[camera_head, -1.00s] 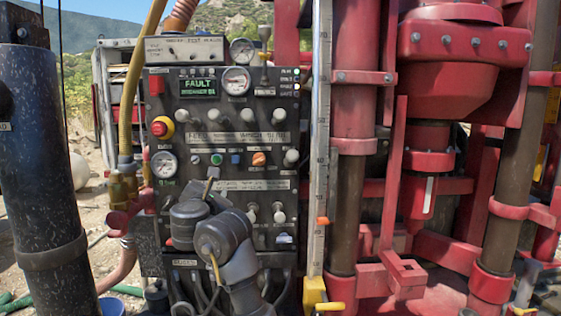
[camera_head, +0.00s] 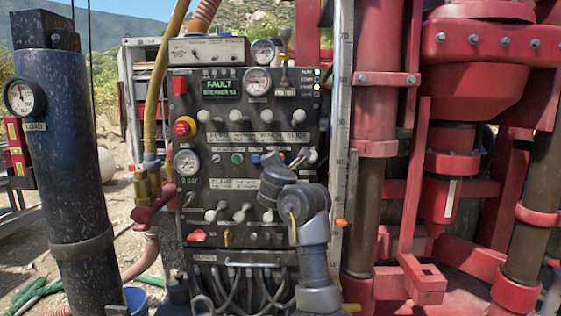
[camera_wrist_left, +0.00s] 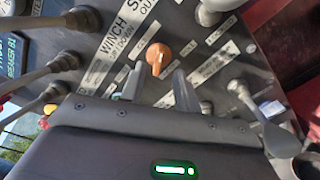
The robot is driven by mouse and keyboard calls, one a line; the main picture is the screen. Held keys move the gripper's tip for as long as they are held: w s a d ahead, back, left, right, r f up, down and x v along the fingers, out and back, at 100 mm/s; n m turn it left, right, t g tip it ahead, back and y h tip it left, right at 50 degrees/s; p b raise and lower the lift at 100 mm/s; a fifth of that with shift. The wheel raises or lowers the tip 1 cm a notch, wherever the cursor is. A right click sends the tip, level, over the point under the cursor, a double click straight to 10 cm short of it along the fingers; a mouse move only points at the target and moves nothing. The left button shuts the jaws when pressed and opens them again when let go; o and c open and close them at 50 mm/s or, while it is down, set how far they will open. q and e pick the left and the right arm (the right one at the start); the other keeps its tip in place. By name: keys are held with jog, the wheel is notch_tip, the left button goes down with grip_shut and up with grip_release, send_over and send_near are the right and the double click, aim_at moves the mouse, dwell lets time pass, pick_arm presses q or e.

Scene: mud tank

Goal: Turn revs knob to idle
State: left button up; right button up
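The control panel (camera_head: 212,133) stands upright ahead in the head view. An orange rotary knob (camera_wrist_left: 158,53) shows in the left wrist view, with a paler pointer ridge; I cannot read a revs label on it. In the head view my left arm covers its place. My left gripper (camera_wrist_left: 157,80) is open, its two fingers apart, pointing at the panel with the orange knob just beyond and between the tips. I see no contact. In the head view the gripper (camera_head: 286,157) is partly hidden by its wrist. My right gripper is not in view.
Grey-tipped levers (camera_head: 236,116) and a red emergency button (camera_head: 185,127) surround the area. The display (camera_head: 219,87) reads FAULT. A vertical ruler (camera_head: 341,130) and red drill frame (camera_head: 378,90) stand close at right. A black cylinder (camera_head: 70,170) stands at left.

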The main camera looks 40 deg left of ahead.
pick_arm(q)
jog(key=shift+p+x, duration=0.35)
jog(key=shift+x, duration=1.95)
grip_shut()
